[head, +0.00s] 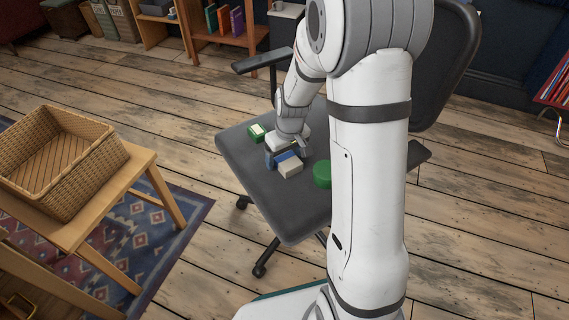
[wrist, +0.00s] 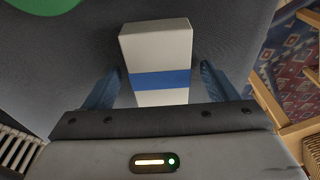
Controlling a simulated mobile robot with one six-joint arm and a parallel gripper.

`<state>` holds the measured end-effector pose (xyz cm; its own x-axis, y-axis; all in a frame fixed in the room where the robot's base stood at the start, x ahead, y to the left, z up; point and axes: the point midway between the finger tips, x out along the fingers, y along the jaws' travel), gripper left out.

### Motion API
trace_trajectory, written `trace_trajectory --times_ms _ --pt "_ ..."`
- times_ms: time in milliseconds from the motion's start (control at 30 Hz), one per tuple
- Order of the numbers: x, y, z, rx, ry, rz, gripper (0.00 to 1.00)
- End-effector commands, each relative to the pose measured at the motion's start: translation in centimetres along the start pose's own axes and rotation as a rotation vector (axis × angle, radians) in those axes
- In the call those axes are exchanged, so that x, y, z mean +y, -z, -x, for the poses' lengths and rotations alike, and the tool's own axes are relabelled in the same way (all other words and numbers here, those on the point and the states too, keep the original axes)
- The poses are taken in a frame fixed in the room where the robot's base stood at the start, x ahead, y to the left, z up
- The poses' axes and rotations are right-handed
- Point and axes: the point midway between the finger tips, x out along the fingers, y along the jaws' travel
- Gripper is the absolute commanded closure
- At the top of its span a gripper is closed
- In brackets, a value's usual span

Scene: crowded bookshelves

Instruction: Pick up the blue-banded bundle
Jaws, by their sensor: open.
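The blue-banded bundle is a pale block with a blue band around its middle. In the wrist view the bundle (wrist: 157,50) lies on the dark chair seat, between the two blue fingers of my gripper (wrist: 161,85). There is a gap on each side, so the fingers do not touch it. Its near end is hidden by the gripper body. In the head view the bundle (head: 290,167) rests on the office chair seat (head: 262,200), with my gripper (head: 284,158) right at it, open.
A green round object (head: 322,174) and a green box with a pale top (head: 256,133) sit on the same seat near the bundle. The chair's armrest (head: 262,60) rises behind. A wicker basket (head: 100,183) stands on a wooden stool (head: 140,160) to the left.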

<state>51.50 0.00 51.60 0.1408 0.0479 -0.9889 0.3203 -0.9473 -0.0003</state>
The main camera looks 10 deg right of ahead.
Motion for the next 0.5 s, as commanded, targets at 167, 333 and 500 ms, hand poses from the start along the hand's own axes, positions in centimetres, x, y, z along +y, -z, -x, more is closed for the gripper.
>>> trace_trajectory --times_ms 167,333,500 --pt "-0.01 0.05 0.14 0.001 0.000 0.000 0.21" --pt "-0.03 0.04 0.14 0.000 0.000 0.001 0.35" --pt "-0.04 0.04 0.14 0.000 0.000 0.002 0.49"
